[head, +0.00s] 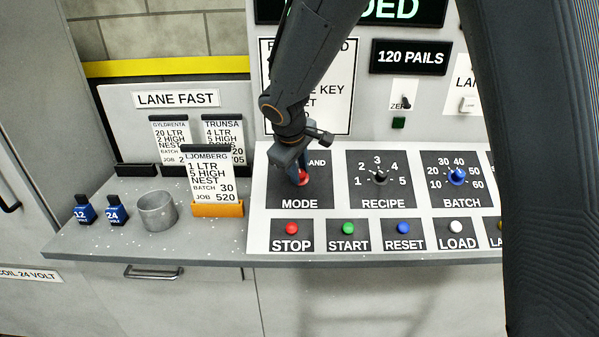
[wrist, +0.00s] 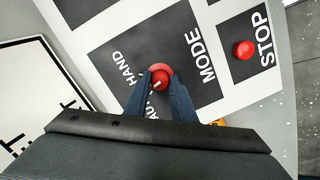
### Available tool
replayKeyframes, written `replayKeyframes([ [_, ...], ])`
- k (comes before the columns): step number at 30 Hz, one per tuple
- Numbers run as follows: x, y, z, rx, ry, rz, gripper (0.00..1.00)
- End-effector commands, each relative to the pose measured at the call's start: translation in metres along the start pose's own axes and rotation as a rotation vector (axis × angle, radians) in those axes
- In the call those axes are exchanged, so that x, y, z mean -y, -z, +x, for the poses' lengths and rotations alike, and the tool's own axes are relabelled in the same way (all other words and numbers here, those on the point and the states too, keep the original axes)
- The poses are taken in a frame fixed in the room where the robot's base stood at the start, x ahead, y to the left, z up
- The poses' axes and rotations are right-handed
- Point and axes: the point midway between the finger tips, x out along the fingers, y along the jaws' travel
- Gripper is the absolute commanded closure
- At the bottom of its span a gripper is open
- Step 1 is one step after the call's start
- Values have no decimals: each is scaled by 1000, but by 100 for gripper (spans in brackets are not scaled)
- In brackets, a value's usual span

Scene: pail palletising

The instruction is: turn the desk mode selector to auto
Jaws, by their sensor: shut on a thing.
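The red mode selector knob (wrist: 161,74) sits on a dark plate (wrist: 191,72) marked MODE, with HAND and a partly hidden AU... label beside it. My gripper (wrist: 160,84) is shut on the knob, one blue finger on each side. A short white mark on the knob points to the lower left in the wrist view; which label it lines up with I cannot tell for sure. In the head view my gripper (head: 303,176) reaches down onto the red knob (head: 304,182) above the word MODE, hiding part of the plate's lettering.
Recipe (head: 380,177) and batch (head: 457,176) selectors lie to the right. STOP (head: 292,229), START (head: 348,228), RESET (head: 403,228) and LOAD (head: 456,228) buttons line the front. An orange card holder (head: 218,210) and a metal cup (head: 157,211) stand left.

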Motion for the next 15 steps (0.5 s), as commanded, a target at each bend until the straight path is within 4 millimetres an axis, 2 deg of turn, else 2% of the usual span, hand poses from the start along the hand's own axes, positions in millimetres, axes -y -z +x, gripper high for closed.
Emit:
replayKeyframes([
  [6, 1, 2, 0, -4, -24, -181, 99],
  [15, 2, 1, 0, -3, -46, -353, 99],
])
